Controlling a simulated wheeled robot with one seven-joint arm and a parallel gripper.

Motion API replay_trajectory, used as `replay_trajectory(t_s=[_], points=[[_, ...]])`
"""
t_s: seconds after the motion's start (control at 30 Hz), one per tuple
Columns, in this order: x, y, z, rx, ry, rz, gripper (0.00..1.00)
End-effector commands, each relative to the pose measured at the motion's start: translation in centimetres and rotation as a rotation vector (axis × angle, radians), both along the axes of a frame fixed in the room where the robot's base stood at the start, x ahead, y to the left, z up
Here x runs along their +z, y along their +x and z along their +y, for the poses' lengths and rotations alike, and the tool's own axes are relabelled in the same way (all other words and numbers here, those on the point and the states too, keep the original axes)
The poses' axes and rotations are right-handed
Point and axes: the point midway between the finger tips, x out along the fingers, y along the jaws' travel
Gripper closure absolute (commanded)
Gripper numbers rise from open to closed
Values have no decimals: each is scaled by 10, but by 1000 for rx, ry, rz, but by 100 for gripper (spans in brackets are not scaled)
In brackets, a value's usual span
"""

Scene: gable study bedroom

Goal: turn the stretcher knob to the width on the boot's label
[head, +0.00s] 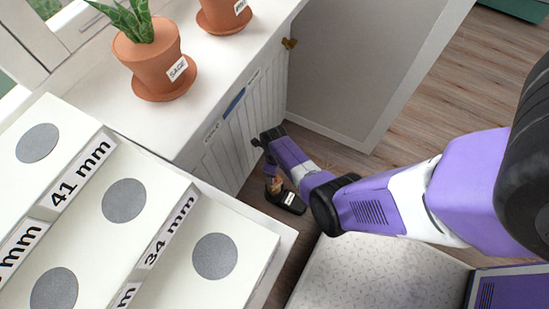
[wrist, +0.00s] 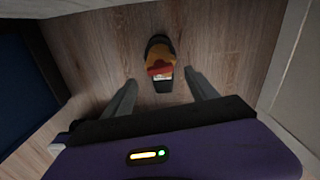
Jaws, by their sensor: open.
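A small dark boot (head: 289,200) with a pale label stands on the wooden floor beside the white panelled cabinet; the label is too small to read. In the wrist view the boot (wrist: 160,53) lies ahead, with an orange-brown and red part, which may be the stretcher, at its top. I cannot make out a separate knob. My gripper (wrist: 160,90) is open, one finger on each side of the view, with the near end of the boot between and beyond the tips. In the head view my gripper (head: 262,155) is above and left of the boot, partly hidden by my wrist.
White blocks with grey discs carry labels such as 41 mm (head: 80,172) and 34 mm (head: 170,230). A potted plant (head: 150,55) labelled SAGE stands on the white cabinet top. The cabinet front (head: 235,125) and a grey panel (head: 345,60) border the narrow floor space.

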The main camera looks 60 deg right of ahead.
Motion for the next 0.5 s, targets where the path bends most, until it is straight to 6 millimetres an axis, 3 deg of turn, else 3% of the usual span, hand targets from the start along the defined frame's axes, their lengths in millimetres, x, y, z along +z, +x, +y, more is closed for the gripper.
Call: replay_trajectory(t_s=[0.03,0.2,0.5], points=[[12,0,0,1,-1,0,33],[26,-1,0,0,0,1,33],[28,0,0,0,1,1,33]])
